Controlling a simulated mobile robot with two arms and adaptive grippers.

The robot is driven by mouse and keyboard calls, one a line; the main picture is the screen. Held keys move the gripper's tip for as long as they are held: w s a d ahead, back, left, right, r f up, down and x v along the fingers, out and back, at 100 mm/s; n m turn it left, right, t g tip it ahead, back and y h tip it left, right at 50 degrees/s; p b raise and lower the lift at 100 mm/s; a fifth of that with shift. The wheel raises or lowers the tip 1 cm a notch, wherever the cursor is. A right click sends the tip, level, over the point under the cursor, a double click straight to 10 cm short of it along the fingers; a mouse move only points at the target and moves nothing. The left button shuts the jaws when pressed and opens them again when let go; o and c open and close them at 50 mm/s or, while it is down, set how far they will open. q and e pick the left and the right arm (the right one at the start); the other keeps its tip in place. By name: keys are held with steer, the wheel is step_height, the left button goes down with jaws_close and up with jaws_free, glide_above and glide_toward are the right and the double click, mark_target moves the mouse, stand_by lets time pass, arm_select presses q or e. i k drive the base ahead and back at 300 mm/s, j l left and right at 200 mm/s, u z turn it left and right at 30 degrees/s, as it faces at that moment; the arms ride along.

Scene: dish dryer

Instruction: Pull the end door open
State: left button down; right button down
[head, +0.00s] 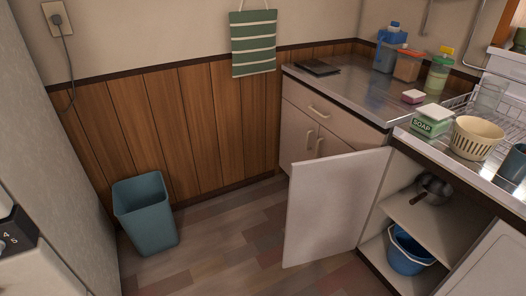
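A white cabinet door (335,207) stands wide open in the middle of the head view, swung out to the left of an open compartment. Inside the compartment, a shelf (425,215) holds a metal pot (433,187), with a blue bucket (408,252) below. Another white door panel (492,268) shows at the lower right, cut off by the frame; I cannot tell whether it is shut. Farther back, a cabinet front with a drawer (330,116) and handled doors is partly hidden behind the open door. Neither of my grippers is in view.
A teal bin (146,214) stands by the wood-panelled wall at left. The counter holds bottles, a soap box (431,121), a cream basket (476,137) and a wire rack. Bare floor (225,235) lies between the bin and the open door.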

mark_target(330, 199)
steer(key=i+l+u, duration=0.15)
steer(key=u, duration=0.3)
steer(key=i+l+u, duration=0.1)
steer(key=l+u, duration=0.65)
steer(key=u, duration=0.15)
